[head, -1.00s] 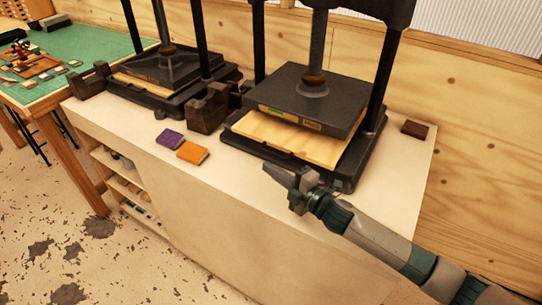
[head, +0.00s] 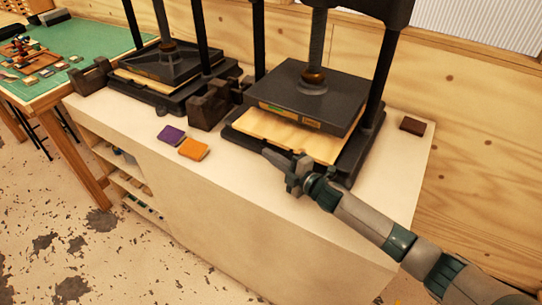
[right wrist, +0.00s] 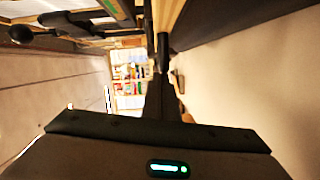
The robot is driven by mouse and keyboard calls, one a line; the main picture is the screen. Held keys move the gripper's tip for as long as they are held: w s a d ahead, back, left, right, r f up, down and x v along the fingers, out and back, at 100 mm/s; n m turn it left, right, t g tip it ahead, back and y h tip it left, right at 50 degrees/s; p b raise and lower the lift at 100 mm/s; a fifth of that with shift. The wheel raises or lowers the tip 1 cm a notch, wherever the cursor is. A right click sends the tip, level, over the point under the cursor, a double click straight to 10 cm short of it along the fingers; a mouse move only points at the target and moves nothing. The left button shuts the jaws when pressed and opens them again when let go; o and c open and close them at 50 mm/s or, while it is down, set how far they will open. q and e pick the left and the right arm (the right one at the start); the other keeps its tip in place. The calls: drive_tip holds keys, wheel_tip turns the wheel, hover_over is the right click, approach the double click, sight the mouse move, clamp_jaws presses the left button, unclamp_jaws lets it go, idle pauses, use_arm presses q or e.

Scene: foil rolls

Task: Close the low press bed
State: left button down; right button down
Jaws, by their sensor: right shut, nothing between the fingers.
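The near press (head: 305,100) stands at the right of the bench. Its pale wooden bed (head: 280,135) sticks out in front under the dark platen, with a dark handle on its front edge. A second press (head: 165,75) stands to the left, its bed (head: 130,78) showing only a narrow pale strip. My right gripper (head: 268,155) is shut and empty at the front of the near press, its tip close to the bed's front edge; I cannot tell whether it touches. The right wrist view shows its fingers (right wrist: 162,55) beside the pale bed edge. My left gripper is out of view.
Purple (head: 170,135) and orange (head: 193,149) blocks lie on the white bench (head: 230,190) left of my gripper. Dark blocks (head: 212,105) stand between the presses. A small brown block (head: 413,125) lies at the right. A green-topped table (head: 75,50) is at the far left.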

sight(267, 139)
drive_tip(key=shift+d, duration=0.1)
drive_tip(key=w+d+b, duration=0.2)
drive_tip(key=w, duration=0.1)
drive_tip(key=shift+w+d+f, duration=0.1)
drive_tip(key=shift+w+d, duration=0.05)
drive_tip(key=shift+w, duration=0.1)
drive_tip(key=shift+w+d, duration=0.15)
drive_tip(key=shift+d, duration=0.05)
drive_tip(key=shift+r, duration=0.25)
